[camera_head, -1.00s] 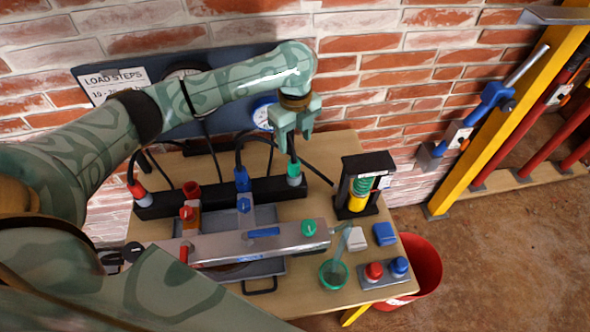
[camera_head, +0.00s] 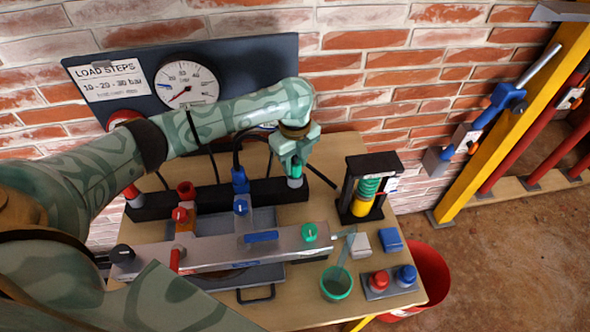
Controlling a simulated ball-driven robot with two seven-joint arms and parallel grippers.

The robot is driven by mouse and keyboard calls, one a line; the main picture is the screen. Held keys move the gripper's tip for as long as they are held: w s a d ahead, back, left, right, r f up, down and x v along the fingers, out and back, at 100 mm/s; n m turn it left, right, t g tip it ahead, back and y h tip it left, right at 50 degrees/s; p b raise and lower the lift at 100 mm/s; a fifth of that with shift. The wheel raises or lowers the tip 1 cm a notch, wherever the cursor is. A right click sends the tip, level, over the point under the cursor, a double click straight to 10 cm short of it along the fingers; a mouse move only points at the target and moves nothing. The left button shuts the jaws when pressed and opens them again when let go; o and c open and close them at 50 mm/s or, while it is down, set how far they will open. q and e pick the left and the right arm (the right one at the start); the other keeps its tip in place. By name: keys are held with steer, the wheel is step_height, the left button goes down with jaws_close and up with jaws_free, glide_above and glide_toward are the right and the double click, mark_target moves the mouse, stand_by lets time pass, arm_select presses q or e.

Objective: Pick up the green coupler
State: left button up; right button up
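The green coupler (camera_head: 296,170) stands upright on its grey seat at the right end of the black rail (camera_head: 215,197) on the bench. My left gripper (camera_head: 295,160) points down over it, with its fingers at the coupler's top. The fingers and hand hide much of the coupler and its hose. Whether the fingers press on it I cannot tell. My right gripper is not in view.
A blue coupler (camera_head: 240,181) and a red coupler (camera_head: 132,192) stand on the same rail. A grey manifold bar (camera_head: 215,252) with coloured valves lies in front. A black stand (camera_head: 350,205) holds green and yellow parts to the right. A green cup (camera_head: 336,284) and red bucket (camera_head: 432,270) are at right.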

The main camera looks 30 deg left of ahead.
arm_select(q)
steer(key=c, duration=0.5)
steer(key=shift+r, duration=0.1)
steer(key=shift+r+p, duration=0.3)
steer(key=shift+r, duration=0.05)
step_height(320, 180, up, 3)
steer(key=shift+f+p, duration=0.2)
steer(key=shift+p, duration=0.6)
steer(key=shift+s+d+r+p, duration=0.4)
steer(key=shift+s+r+p, duration=1.05)
steer(key=shift+s, duration=0.85)
steer(key=shift+s+d+r+p, duration=0.45)
steer(key=shift+s+r+p, duration=0.6)
steer(key=shift+s+r, duration=0.95)
steer(key=shift+s+d+r+p, duration=0.4)
steer(key=shift+s+r+p, duration=0.9)
steer(key=shift+s, duration=1.3)
